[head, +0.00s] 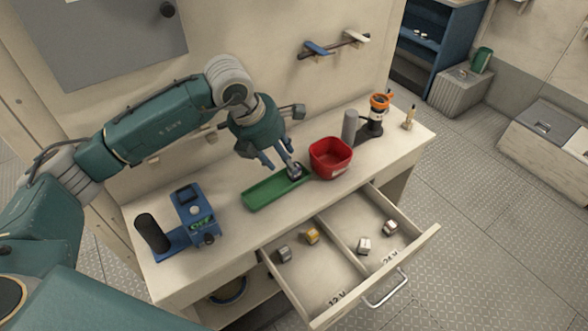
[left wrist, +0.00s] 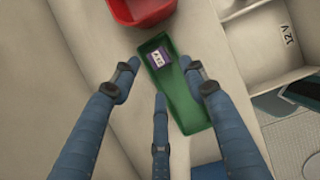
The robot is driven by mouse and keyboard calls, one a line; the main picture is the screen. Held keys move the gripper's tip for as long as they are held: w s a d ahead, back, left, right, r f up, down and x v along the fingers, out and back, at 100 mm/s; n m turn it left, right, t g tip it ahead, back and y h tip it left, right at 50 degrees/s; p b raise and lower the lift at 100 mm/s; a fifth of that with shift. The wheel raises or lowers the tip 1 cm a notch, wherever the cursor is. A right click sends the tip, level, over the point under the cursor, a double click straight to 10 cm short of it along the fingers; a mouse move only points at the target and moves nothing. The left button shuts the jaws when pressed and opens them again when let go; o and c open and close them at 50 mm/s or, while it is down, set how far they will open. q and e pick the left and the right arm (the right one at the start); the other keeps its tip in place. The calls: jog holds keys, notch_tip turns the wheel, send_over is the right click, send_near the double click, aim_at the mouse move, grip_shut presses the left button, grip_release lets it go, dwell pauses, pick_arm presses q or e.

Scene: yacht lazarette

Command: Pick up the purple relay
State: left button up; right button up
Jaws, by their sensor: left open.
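The purple relay (left wrist: 160,58) is a small dark purple block with a white label, lying in the green tray (left wrist: 183,106) near its end by the red bin. In the head view the relay (head: 296,172) sits at the right end of the green tray (head: 262,194), partly covered by my fingers. My left gripper (head: 278,160) is open and empty above that end of the tray. In the left wrist view its fingers (left wrist: 160,80) are spread around the tray, with the relay between and slightly beyond the tips. My right gripper is not in view.
A red bin (head: 331,158) stands right beside the tray. A blue device (head: 193,213) is left on the bench; a grey cylinder (head: 350,127) and orange-topped item (head: 377,112) stand right. The open drawer (head: 330,262) below holds several small blocks in two compartments.

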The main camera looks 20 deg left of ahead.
pick_arm(q)
jog(key=x, duration=0.1)
jog(key=p+x, duration=0.1)
jog(key=x, duration=0.1)
jog(key=p+x, duration=0.1)
jog(key=shift+w+d+f, duration=0.1)
jog(key=shift+d, duration=0.2)
jog(key=shift+f, duration=0.25)
jog(key=c, duration=0.9)
jog(key=shift+o, duration=0.2)
jog(key=shift+r, duration=0.2)
